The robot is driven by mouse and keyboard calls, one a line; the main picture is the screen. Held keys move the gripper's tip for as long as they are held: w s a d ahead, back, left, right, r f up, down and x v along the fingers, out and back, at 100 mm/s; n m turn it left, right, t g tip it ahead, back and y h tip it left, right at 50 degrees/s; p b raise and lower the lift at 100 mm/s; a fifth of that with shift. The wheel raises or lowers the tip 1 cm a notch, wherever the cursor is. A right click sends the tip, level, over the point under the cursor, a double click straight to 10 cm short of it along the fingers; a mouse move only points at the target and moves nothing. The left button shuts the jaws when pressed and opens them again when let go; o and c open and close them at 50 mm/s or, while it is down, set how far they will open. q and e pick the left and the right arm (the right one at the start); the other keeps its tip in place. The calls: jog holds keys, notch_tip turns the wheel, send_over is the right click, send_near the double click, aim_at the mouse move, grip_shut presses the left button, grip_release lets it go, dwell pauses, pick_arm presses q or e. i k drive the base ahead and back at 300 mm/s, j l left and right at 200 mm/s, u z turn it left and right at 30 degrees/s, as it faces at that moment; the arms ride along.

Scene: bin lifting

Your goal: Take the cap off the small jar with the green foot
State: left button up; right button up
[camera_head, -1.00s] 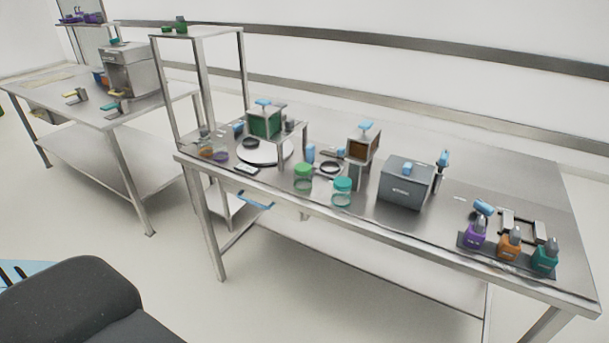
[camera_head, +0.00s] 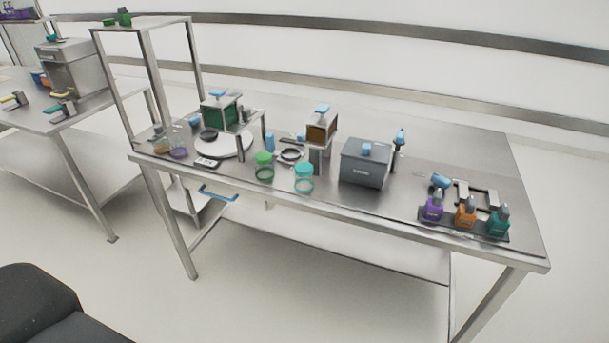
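Two small clear jars stand side by side near the front edge of the steel table. The left one, a jar with a bright green cap (camera_head: 264,158), has a greenish ring at its foot. The right one, a jar with a teal cap (camera_head: 304,169), has a teal ring at its foot. Both caps sit on their jars. The two foot colours are close at this size. Two more small jars stand at the table's left end, one with an orange foot (camera_head: 161,148) and one with a purple foot (camera_head: 178,152). Neither of my grippers is in view.
The steel table (camera_head: 400,208) also bears a grey box (camera_head: 363,166), a white disc (camera_head: 230,150), a black ring (camera_head: 291,155), stands with green and brown blocks, and a rack of purple, orange and teal bottles (camera_head: 466,214). A dark rounded shape (camera_head: 50,305) fills the bottom left.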

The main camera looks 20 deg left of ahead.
aim_at(265, 173)
jog(key=j+z, duration=0.25)
jog(key=z, duration=0.2)
jog(key=i+j+z, duration=0.1)
jog(key=j+z, duration=0.3)
jog(key=k+j+z, duration=0.1)
jog(key=j+z, duration=0.2)
jog(key=j, duration=1.1)
jog(key=k+j, duration=0.15)
jog(key=j, duration=0.4)
